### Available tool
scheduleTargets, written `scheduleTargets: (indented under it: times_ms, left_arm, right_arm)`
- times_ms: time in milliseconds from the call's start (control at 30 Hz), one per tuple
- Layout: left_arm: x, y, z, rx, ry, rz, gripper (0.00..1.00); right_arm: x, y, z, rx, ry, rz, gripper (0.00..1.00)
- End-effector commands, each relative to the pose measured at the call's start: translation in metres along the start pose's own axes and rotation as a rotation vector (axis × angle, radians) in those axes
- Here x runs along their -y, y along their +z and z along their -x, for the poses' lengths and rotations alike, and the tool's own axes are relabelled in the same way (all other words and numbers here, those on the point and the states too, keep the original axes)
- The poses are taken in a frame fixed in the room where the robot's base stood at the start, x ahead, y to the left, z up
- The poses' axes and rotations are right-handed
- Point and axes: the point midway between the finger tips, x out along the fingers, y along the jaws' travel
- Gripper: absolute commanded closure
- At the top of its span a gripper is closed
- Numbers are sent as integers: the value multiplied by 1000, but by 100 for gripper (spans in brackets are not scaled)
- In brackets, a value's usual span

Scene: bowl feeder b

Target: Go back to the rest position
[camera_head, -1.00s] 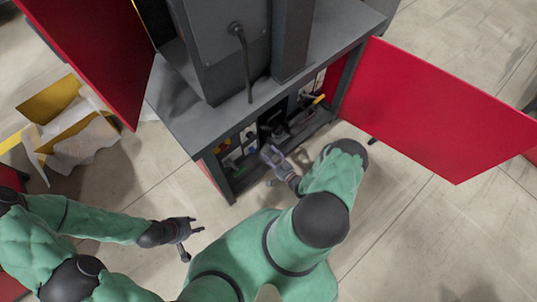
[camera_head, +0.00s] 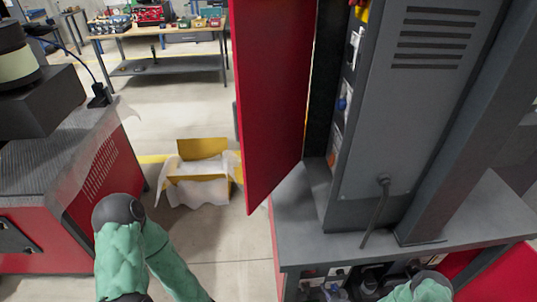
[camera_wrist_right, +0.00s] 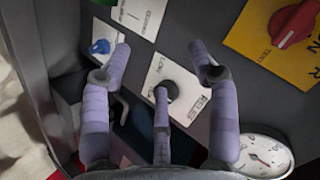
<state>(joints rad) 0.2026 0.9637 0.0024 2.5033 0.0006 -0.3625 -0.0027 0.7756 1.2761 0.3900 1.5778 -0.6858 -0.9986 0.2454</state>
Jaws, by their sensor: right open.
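My right gripper (camera_wrist_right: 160,62) is open in the right wrist view, its three lavender fingers spread and nothing between them. Its fingers stand in front of a dark panel with a black knob (camera_wrist_right: 171,90) on a white plate; whether they touch it I cannot tell. In the head view my right gripper (camera_head: 336,292) shows only in part at the bottom edge, in the cabinet's (camera_head: 290,235) lower opening, with my green right sleeve beside it. My left arm's green sleeve is at the lower left; its gripper is out of frame.
A red door (camera_head: 268,95) stands open on the cabinet's left. A yellow box (camera_head: 203,148) with white wrapping lies on the floor. A red and grey machine (camera_head: 60,190) is at left, a workbench (camera_head: 160,32) behind. The panel also has a red knob (camera_wrist_right: 292,22) and a gauge (camera_wrist_right: 262,155).

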Motion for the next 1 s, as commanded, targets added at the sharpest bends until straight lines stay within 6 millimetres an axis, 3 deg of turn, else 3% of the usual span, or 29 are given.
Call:
scheduleTargets:
  times_ms: [167,267,400,700,867,1000]
  left_arm:
    - [0,0,0,0,0,0,60]
    - [0,0,0,0,0,0,60]
    - [0,0,0,0,0,0,60]
    - [0,0,0,0,0,0,60]
    - [0,0,0,0,0,0,60]
    - [-8,1,24,0,0,0,60]
  right_arm:
    - [42,21,23,208,68,14,40]
    - [66,37,47,335,109,25,40]
    - [98,60,93,514,163,40,40]
    - [140,97,184,782,237,61,40]
    - [156,110,230,894,266,70,40]
    - [174,92,237,878,253,91,40]
